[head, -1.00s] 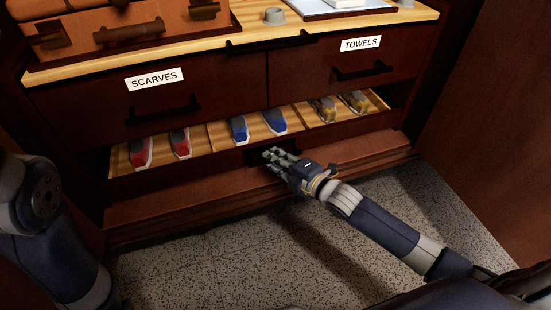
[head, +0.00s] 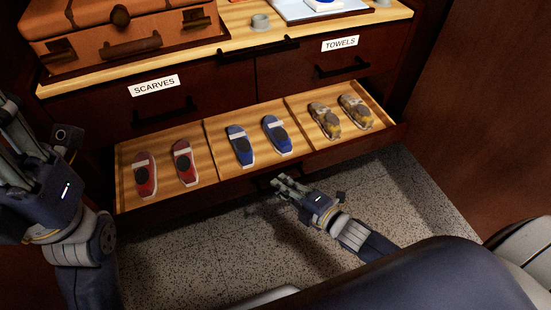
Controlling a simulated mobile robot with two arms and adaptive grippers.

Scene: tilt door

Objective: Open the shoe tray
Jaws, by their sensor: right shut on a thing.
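The shoe tray (head: 209,152) is pulled well out from the bottom of the dark wood cabinet. Its light wood floor has three compartments. Red shoes (head: 145,176) lie in the left one, blue shoes (head: 240,146) in the middle, and brown-yellow shoes (head: 325,120) in the right. My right gripper (head: 279,184) is shut at the middle of the tray's dark front, on its handle, which the fingers mostly hide. My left gripper (head: 22,145) is raised at the left edge, apart from the tray and partly cut off. I cannot tell its opening.
Above the tray are two closed drawers, labelled SCARVES (head: 154,86) and TOWELS (head: 340,44), with dark bar handles. An orange-brown suitcase (head: 125,30) stands on the cabinet top. A dark wood panel (head: 480,120) stands at right. Speckled floor (head: 430,195) is clear before the cabinet.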

